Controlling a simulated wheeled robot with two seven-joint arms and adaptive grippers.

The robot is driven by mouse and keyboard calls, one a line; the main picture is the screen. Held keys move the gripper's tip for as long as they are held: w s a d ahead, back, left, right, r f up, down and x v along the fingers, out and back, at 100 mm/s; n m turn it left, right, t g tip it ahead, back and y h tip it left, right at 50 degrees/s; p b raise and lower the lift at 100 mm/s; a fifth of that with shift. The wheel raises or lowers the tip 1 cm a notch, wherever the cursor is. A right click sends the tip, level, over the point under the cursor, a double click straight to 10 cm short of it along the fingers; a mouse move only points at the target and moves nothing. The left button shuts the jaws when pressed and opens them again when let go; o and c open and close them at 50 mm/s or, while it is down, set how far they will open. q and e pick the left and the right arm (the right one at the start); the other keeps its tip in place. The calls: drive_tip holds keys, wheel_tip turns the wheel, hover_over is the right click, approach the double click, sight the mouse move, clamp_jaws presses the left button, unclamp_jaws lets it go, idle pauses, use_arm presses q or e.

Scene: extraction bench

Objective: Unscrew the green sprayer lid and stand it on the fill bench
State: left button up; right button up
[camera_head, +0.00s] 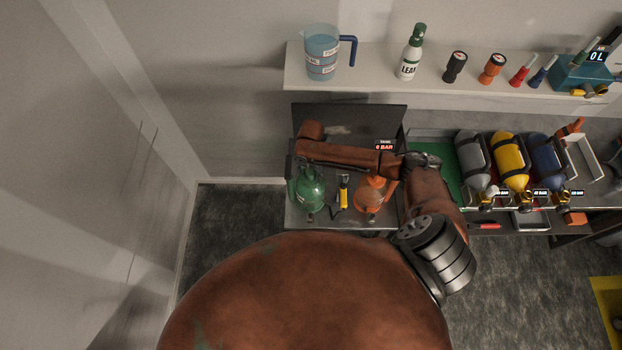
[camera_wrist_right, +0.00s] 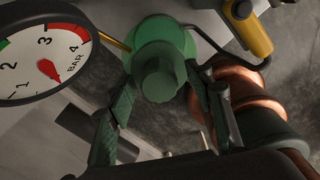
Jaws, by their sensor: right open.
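The green sprayer (camera_head: 309,194) stands on the fill bench (camera_head: 332,224) at its left end, upright. In the right wrist view its round green body (camera_wrist_right: 178,40) is seen from above with the green lid (camera_wrist_right: 160,78) on it. My right arm reaches in from the right over the bench. My right gripper (camera_wrist_right: 160,85) is open, with one finger on each side of the lid; whether the fingers touch it I cannot tell. In the head view the right gripper is mostly hidden by its own arm above the sprayer. My left gripper is not in view.
A yellow-handled lance (camera_head: 343,192) and an orange sprayer (camera_head: 370,194) stand right of the green one. A round pressure gauge (camera_wrist_right: 46,58) is close beside the right gripper. A shelf (camera_head: 380,82) holds a jug (camera_head: 321,50) and a bottle (camera_head: 411,55).

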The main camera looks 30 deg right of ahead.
drive_tip(key=shift+f, duration=0.3)
drive_tip(key=m+p, duration=0.1)
drive_tip(key=p, duration=0.1)
drive_tip(key=m+p, duration=0.2)
drive_tip(key=shift+a+r+m, duration=0.1)
drive_tip(key=shift+r+m, duration=0.2)
drive_tip(key=shift+r, duration=0.1)
drive_tip(key=m+p, duration=0.6)
drive_tip(key=m, duration=0.2)
drive_tip(key=shift+f+m, duration=0.1)
drive_tip(key=shift+m, duration=0.2)
drive_tip(key=shift+f+m+p, duration=0.15)
drive_tip(key=shift+m+p, duration=0.3)
drive_tip(key=shift+m, duration=0.75)
drive_tip(key=shift+f, duration=0.15)
